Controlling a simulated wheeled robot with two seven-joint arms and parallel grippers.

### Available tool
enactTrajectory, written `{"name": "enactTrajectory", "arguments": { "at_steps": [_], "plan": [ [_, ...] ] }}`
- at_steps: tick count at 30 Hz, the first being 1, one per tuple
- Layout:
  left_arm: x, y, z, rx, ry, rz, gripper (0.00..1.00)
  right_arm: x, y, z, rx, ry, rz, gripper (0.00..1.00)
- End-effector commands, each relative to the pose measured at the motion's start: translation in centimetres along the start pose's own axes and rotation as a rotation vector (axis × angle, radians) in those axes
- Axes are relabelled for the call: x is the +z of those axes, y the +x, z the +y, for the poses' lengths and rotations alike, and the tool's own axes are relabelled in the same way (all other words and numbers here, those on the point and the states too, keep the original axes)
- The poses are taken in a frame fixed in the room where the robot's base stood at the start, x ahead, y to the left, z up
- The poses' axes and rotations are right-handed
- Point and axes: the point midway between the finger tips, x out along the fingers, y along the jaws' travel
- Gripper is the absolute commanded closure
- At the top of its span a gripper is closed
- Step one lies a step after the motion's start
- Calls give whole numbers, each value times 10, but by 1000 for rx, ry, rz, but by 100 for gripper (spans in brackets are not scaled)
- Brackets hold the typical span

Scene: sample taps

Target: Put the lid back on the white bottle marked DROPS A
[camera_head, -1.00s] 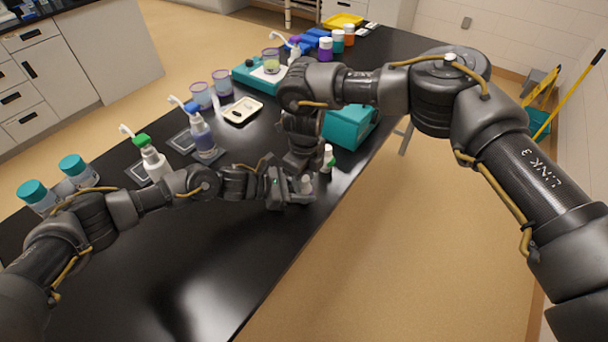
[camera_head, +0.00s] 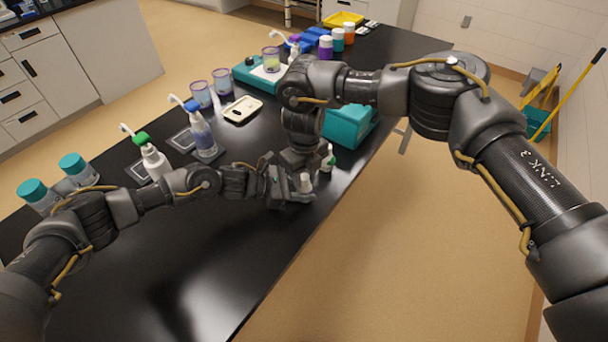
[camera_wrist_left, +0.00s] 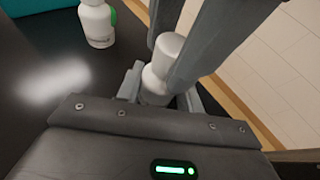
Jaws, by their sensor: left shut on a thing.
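My left gripper (camera_head: 290,192) is shut on a small white bottle (camera_wrist_left: 155,86) and holds it near the table's right edge. In the left wrist view a rounded white top piece (camera_wrist_left: 169,45), which looks like the lid, sits at the bottle's upper end. I cannot tell whether it is seated or just touching. My right gripper (camera_wrist_left: 184,48) reaches in from above with a grey finger on either side of this piece; whether they press on it is unclear. In the head view the right fingertips are mostly hidden by the wrist. No marking is readable on the held bottle.
Another white bottle with a green part (camera_head: 328,158) stands close behind the grippers and also shows in the left wrist view (camera_wrist_left: 98,24). A teal box (camera_head: 349,126) is beyond it. Wash bottles stand to the left. The black table's front (camera_head: 190,270) is clear.

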Motion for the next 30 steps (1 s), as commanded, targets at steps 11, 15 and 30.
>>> {"name": "enactTrajectory", "arguments": {
  "at_steps": [11, 15, 30],
  "plan": [
    [0, 0, 0, 0, 0, 0, 100, 0, 0, 0, 0, -1, 0, 54],
    [0, 0, 0, 0, 0, 0, 100, 0, -8, 0, -1, -1, -1, 54],
    [0, 0, 0, 0, 0, 0, 100, 0, -45, 0, 0, -1, 0, 54]
  ]
}}
